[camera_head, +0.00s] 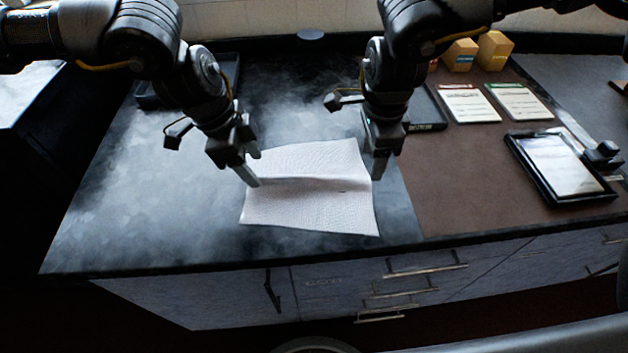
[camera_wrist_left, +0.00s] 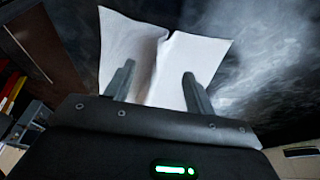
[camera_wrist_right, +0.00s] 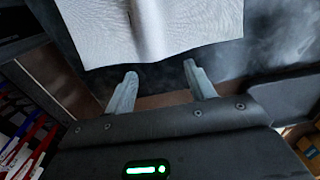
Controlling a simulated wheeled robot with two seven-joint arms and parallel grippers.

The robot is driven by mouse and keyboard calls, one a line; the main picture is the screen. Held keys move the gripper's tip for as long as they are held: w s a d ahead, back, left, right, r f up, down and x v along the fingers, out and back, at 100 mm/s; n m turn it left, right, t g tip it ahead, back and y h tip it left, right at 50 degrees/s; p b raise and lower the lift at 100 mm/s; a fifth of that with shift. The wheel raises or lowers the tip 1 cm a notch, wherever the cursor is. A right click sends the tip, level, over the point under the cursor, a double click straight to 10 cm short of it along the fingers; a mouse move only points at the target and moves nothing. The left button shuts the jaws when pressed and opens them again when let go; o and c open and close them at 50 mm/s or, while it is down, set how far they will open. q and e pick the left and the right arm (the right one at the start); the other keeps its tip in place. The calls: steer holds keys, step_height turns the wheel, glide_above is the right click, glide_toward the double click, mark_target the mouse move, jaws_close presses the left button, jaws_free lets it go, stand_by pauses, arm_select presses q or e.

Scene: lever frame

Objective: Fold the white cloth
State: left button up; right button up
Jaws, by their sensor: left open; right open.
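The white cloth (camera_head: 310,207) lies spread on the dark tabletop, with a raised crease running across its middle from left to right. My left gripper (camera_head: 252,180) is at the cloth's left edge, by the end of the crease. In the left wrist view the cloth (camera_wrist_left: 190,62) shows behind and between the open fingers (camera_wrist_left: 158,85). My right gripper (camera_head: 377,172) is at the cloth's right edge. In the right wrist view its fingers (camera_wrist_right: 160,88) are apart, and the cloth (camera_wrist_right: 190,25) lies just beyond the tips. I cannot tell whether either gripper touches the cloth.
A brown mat (camera_head: 450,190) covers the table's right side, with a black-framed tablet (camera_head: 560,165), two cards (camera_head: 468,103) and yellow boxes (camera_head: 494,50) on it. A dark tray (camera_head: 428,108) lies behind my right gripper. The tabletop left of the cloth is clear.

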arm_select(q)
steer(key=o, duration=0.7)
steer(key=shift+y, duration=0.8)
steer(key=r+p, duration=0.4)
steer(key=a+r+p, duration=0.1)
steer(key=r, duration=0.1)
steer(key=shift+p, duration=0.4)
arm_select(e)
step_height(320, 180, up, 6)
steer(key=shift+f, duration=0.1)
